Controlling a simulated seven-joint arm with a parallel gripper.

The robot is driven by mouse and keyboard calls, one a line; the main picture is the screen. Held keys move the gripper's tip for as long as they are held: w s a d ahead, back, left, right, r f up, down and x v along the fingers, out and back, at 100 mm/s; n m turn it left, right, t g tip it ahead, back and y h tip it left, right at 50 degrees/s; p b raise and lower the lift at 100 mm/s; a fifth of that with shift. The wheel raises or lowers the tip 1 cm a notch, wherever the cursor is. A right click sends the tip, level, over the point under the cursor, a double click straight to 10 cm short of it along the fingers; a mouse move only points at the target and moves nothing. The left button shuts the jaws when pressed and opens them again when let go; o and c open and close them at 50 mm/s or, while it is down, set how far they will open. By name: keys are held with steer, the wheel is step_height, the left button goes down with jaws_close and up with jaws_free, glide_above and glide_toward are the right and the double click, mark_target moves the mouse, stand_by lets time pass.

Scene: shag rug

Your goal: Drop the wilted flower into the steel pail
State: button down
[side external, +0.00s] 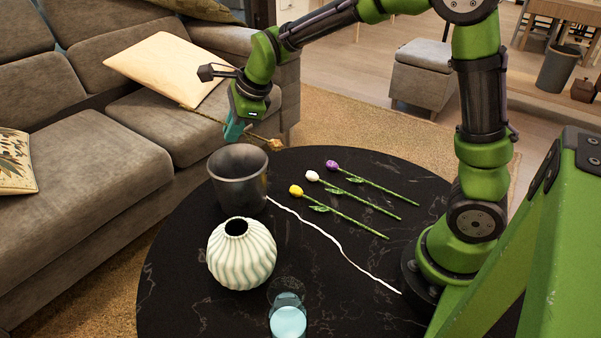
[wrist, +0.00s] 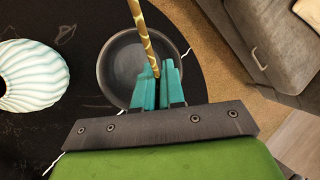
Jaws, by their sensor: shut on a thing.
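My gripper (side external: 233,132) is shut on the wilted flower (side external: 274,144), whose brownish bloom points right in the side view. The gripper hangs above the steel pail (side external: 238,183), a dark grey open bucket at the back left of the black table. In the wrist view the teal fingers (wrist: 162,72) pinch the yellow-brown stem (wrist: 139,22), which runs up out of the frame. The pail (wrist: 108,74) lies below the fingers there, and its visible inside looks empty. The flower is held above the pail's rim, with part of it beyond the rim.
A striped white vase (side external: 241,255) stands in front of the pail, and a glass of blue liquid (side external: 287,315) stands near the front edge. A grey sofa (side external: 70,165) is behind left.

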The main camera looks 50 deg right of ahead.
steer(key=shift+f, duration=0.45)
steer(key=c, duration=1.1)
jaws_free()
steer(key=shift+c, duration=0.2)
steer(key=shift+r, duration=0.1)
steer(key=v, duration=1.6)
steer(key=shift+s+r, duration=0.25)
steer(key=shift+r, duration=0.05)
steer(key=shift+d, duration=0.1)
